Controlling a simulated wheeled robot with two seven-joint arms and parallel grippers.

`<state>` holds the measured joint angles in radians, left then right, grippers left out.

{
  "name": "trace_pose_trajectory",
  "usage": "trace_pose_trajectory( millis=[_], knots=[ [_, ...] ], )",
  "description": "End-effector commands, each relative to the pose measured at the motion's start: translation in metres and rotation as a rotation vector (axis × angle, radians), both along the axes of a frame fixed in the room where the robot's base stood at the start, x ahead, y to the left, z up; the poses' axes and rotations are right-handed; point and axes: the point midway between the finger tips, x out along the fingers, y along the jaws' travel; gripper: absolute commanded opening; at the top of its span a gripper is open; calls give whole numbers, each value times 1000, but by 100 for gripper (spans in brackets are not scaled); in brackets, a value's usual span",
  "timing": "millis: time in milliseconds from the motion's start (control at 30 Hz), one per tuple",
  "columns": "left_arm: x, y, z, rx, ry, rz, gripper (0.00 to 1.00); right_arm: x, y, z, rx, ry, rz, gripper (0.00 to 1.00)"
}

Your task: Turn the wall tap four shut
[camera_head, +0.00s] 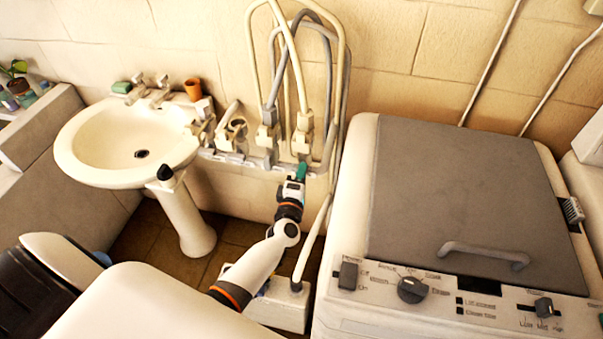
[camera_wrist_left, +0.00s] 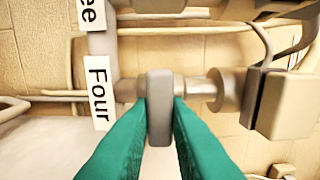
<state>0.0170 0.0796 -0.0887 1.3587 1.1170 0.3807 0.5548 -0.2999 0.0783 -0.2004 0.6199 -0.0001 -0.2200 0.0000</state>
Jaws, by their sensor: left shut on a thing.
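Wall tap four has a grey lever handle (camera_wrist_left: 159,90) on a horizontal grey valve stem in the left wrist view. A white label reading "Four" (camera_wrist_left: 98,92) is beside it. The green fingertips of my left gripper (camera_wrist_left: 160,122) are on both sides of the handle and shut on it. In the head view my left gripper (camera_head: 300,172) is at the right end of the wall tap row (camera_head: 245,158), below the hoses. It hides most of tap four there. My right gripper is not in view.
Hoses (camera_head: 289,60) loop above the taps. A washing machine (camera_head: 455,200) with a grey lid stands close on the right. A white washbasin (camera_head: 80,165) on a pedestal is at the left. An orange cup (camera_head: 193,90) and a green-topped item (camera_head: 121,87) sit on its back rim.

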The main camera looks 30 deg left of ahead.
Motion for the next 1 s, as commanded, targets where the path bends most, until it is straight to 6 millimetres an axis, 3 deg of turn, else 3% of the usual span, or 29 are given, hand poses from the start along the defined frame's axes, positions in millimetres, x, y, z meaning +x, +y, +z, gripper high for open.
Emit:
trace_pose_trajectory(
  millis=[67,100,200,567,667,1000],
  knots=[
    [-1,-1,-2,3,4,-2,0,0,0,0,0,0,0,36],
    [-1,-1,-2,3,4,-2,20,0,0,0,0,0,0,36],
    [0,-1,-1,2,4,-2,37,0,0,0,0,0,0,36],
    [-4,-1,-1,0,1,-1,37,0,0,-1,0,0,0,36],
    [-16,-4,-2,-1,2,-1,37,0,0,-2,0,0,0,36],
    [-84,-22,-4,0,4,-1,37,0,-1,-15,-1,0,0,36]
  ],
)
